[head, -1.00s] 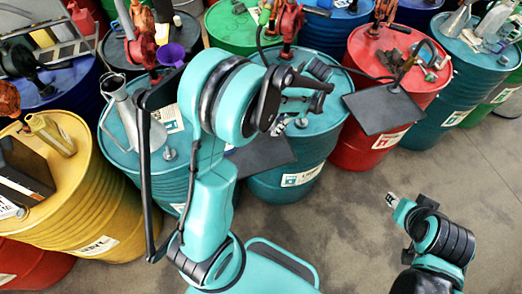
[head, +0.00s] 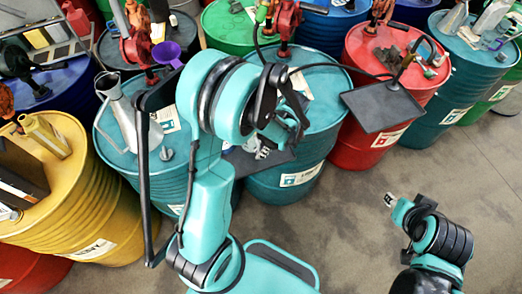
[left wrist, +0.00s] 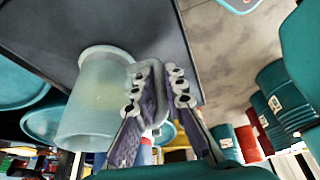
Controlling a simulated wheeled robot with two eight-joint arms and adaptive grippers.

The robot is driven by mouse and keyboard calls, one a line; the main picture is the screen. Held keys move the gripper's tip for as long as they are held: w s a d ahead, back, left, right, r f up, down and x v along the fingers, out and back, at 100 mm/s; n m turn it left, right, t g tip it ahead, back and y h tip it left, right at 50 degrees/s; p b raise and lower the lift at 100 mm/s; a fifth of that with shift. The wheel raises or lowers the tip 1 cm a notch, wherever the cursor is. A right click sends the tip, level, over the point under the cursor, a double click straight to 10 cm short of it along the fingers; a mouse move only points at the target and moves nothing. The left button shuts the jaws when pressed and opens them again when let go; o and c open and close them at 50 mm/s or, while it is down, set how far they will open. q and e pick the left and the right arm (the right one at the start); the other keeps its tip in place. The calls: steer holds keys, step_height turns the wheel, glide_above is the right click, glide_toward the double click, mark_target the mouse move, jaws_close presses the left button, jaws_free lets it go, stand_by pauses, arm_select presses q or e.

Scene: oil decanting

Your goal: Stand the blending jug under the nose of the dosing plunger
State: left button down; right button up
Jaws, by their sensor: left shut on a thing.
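The blending jug (left wrist: 92,108) is a pale, translucent vessel in the left wrist view, with its handle towards my left gripper (left wrist: 161,72). The two grey fingers are shut on the handle. In the head view my left gripper (head: 268,148) hangs over a dark plate (head: 276,161) in front of a teal drum, and my arm hides most of the jug. Red hand pumps stand on several drums, one (head: 286,28) behind my left gripper; I cannot tell which is the dosing plunger. The small metal end of my right arm (head: 390,199) is over bare floor, its jaws unclear.
Several drums crowd the far side. The floor (head: 440,180) at right is clear.

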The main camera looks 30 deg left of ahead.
arm_select(q)
steer(key=shift+f, duration=0.15)
steer(key=c, duration=1.6)
jaws_free()
